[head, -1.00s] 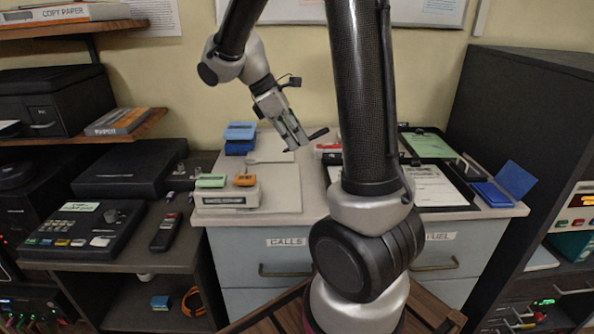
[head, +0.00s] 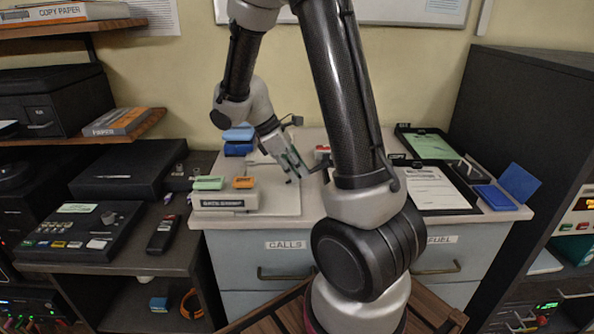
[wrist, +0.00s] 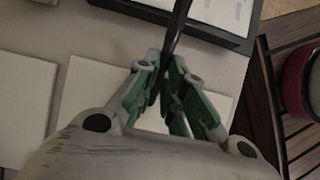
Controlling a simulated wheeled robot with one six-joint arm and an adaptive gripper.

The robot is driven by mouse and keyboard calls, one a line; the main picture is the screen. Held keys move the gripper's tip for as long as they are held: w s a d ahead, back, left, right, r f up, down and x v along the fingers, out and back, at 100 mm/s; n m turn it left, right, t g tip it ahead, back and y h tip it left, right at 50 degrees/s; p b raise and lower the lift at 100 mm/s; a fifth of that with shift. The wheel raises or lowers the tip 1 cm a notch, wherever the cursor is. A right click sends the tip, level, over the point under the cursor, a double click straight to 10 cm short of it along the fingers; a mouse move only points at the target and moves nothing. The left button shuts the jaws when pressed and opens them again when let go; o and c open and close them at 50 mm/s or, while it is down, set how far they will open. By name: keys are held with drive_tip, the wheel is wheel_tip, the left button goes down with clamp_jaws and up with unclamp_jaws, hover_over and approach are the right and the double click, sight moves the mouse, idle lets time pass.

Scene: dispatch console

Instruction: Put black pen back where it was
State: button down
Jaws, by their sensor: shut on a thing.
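The black pen (wrist: 178,25) is between the fingers of my gripper (wrist: 165,75) in the wrist view, pointing away from the palm. In the head view my gripper (head: 294,168) is over the counter, right of the beige box with the green and orange pieces. Only a short dark bit of the pen shows there, next to my arm. My gripper is shut on the pen. Whether the pen touches anything below cannot be told.
A black tray (head: 452,197) with a white sheet lies on the counter at the right of my arm. Behind it is a tray with a green sheet (head: 427,146). A blue open box (head: 494,197) is at the right edge. White pads (wrist: 95,90) lie below my gripper.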

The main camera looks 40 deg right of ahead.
drive_tip(key=shift+f, duration=0.15)
drive_tip(key=c, duration=1.5)
unclamp_jaws()
drive_tip(key=v, duration=1.2)
drive_tip(key=s+r+m+t+y, duration=0.2)
drive_tip(key=s+r+m+t, duration=0.1)
drive_tip(key=s, duration=0.6)
drive_tip(key=s+r+m+t+y, duration=0.3)
drive_tip(key=s+m+t, duration=0.1)
drive_tip(key=s+m, duration=0.4)
drive_tip(key=shift+s+a+r+t, duration=0.2)
drive_tip(key=shift+s+a+t, duration=0.15)
drive_tip(key=shift+s, duration=0.3)
drive_tip(key=shift+d, duration=0.1)
